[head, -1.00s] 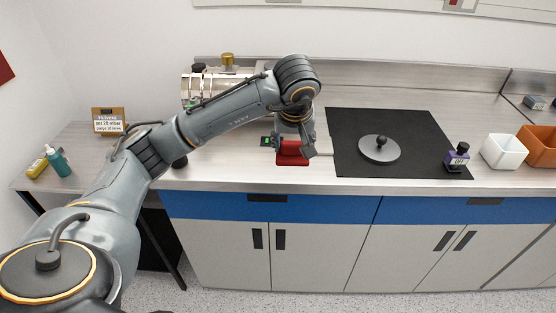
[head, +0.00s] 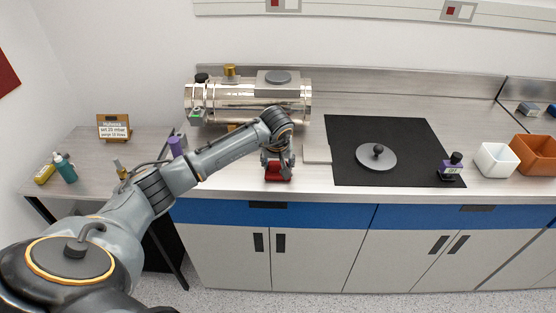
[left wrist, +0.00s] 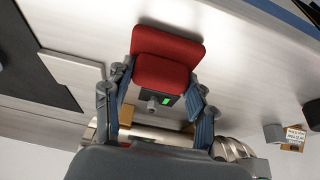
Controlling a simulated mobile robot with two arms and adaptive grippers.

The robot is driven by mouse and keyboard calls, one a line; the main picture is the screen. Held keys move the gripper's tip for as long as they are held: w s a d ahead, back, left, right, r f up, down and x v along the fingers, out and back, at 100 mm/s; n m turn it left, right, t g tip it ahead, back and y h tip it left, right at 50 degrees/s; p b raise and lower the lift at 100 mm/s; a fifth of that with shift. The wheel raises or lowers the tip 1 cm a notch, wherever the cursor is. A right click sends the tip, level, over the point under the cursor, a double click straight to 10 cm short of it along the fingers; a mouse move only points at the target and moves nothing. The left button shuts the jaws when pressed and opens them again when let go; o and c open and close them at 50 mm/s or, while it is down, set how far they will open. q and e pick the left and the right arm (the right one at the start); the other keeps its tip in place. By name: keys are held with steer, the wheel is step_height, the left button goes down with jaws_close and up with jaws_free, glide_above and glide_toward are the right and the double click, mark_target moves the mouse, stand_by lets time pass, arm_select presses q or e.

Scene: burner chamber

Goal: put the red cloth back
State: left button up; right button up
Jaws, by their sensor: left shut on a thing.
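The red cloth (head: 278,174) is folded, over the front part of the counter, left of the pale square plate (head: 317,153). My left gripper (head: 277,161) is shut on it from above. In the left wrist view the red cloth (left wrist: 167,62) shows as two thick folds between and beyond the fingers of my left gripper (left wrist: 156,98). I cannot tell whether its underside touches the counter. My right gripper is not in view.
A shiny metal cylinder (head: 240,102) lies at the back. A black mat (head: 350,130) carries a grey disc (head: 376,158) and a dark-capped bottle (head: 451,167). White (head: 496,160) and orange (head: 536,155) bins stand right. A small sign (head: 114,127) stands left.

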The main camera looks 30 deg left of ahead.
arm_select(q)
steer(key=shift+f, duration=0.1)
steer(key=o, duration=1.1)
steer(key=shift+r, duration=0.25)
steer(key=shift+s+r, duration=0.1)
steer(key=shift+r, duration=0.25)
steer(key=b+v, duration=0.2)
steer(key=v, duration=0.9)
